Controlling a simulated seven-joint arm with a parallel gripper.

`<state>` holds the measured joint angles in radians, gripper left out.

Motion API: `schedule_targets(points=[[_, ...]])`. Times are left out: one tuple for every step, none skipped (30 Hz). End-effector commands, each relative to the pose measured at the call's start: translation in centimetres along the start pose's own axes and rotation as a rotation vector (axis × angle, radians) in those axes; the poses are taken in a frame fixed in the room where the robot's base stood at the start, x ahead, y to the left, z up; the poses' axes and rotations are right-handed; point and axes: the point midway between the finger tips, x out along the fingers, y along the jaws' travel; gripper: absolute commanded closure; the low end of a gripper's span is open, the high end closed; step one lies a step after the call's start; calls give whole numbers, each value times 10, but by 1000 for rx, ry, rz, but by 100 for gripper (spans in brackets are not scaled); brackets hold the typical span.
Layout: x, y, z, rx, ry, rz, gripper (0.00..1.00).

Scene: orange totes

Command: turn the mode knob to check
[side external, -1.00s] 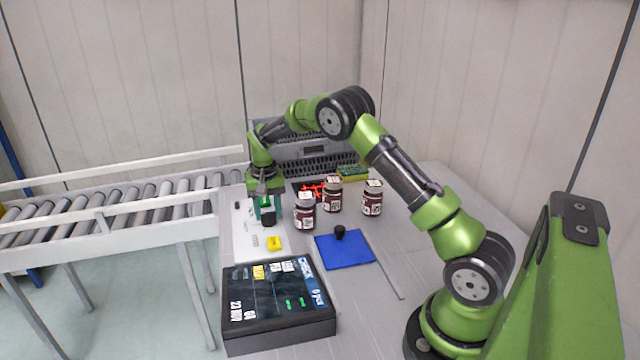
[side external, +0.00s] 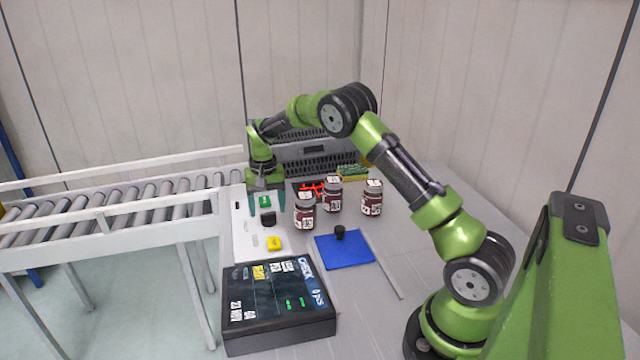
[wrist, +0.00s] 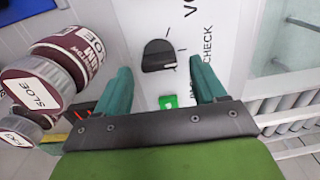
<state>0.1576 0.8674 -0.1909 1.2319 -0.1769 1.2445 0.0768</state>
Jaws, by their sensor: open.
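The black mode knob (side external: 268,218) stands on a white panel (side external: 243,225). In the wrist view the knob (wrist: 158,55) lies just beyond the fingertips, with the printed word CHECK to its right and other lettering partly cut off. I cannot tell exactly which mark it points to. My gripper (side external: 267,200) is open and empty, pointing down above the panel. In the wrist view its two green fingers (wrist: 160,72) are spread wide and apart from the knob. The dark display (side external: 278,300) at the front shows the word CHECK among its text.
A green button (side external: 265,202) is beside the knob, and a yellow button (side external: 274,243) is nearer the front. Several dark jars (side external: 305,212) stand close to the right. A blue mat (side external: 345,250) with a black-knobbed item lies farther right. A roller conveyor (side external: 130,205) runs at left.

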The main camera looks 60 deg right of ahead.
Motion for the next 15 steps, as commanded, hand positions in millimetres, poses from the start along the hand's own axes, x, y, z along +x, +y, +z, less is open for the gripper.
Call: schedule_targets(points=[[-11, -1, -1, -1, 6, -2, 30], [-17, 0, -1, 0, 6, -2, 30], [-26, -1, -1, 0, 6, -3, 30], [-33, -1, -1, -1, 7, -3, 30], [-41, -1, -1, -1, 6, -3, 30], [-51, 0, -1, 0, 7, -3, 30], [-59, 0, -1, 0, 7, -3, 30], [-66, 0, -1, -1, 7, -3, 30], [-76, 0, -1, -1, 8, -3, 30], [-83, 0, -1, 0, 7, -3, 30], [-91, 0, -1, 0, 7, -3, 30], [-100, 0, -1, -1, 6, -2, 30], [-106, 0, -1, 0, 6, -3, 30], [-113, 0, -1, 0, 7, -2, 30], [-121, 0, -1, -1, 7, -2, 30]])
